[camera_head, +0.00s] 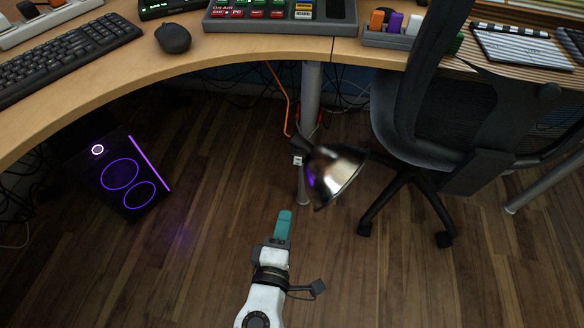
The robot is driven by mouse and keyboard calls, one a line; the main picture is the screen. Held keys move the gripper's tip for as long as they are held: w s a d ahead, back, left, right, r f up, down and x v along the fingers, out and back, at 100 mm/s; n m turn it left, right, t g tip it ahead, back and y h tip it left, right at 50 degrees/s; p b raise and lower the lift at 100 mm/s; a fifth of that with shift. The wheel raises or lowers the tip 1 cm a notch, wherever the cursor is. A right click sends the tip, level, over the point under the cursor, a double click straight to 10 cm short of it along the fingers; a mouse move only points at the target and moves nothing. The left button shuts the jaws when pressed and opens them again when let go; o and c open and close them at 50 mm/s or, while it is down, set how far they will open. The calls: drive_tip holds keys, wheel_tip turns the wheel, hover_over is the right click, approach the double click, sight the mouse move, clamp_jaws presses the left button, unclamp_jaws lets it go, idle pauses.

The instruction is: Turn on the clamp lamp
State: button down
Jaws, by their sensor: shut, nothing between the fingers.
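The clamp lamp (335,176) has a shiny metal bowl-shaped shade. It shows in the head view in front of the desk leg, with its open side facing down and to the right. No glow shows from it, and its bulb is hidden. A small pale part (298,160) sits at the left of its dark neck; I cannot tell whether it is the switch. My gripper (285,214) has teal fingers that are shut and empty. It is below and left of the shade in the picture, apart from it.
The curved wooden desk (215,62) spans the top, with a keyboard (60,60) and mouse (173,38) on it. A black office chair (430,110) stands close right of the lamp. A dark computer case (125,175) with purple lights is at left. The floor between is clear.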

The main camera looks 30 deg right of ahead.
sight(298, 161)
drive_tip(key=shift+w, duration=0.1)
drive_tip(key=b+x, duration=0.4)
drive_tip(key=x, duration=1)
drive_tip(key=shift+b, duration=0.3)
drive_tip(key=shift+w+d+f, duration=0.1)
drive_tip(key=shift+w+d, duration=0.05)
drive_tip(key=shift+w, duration=0.1)
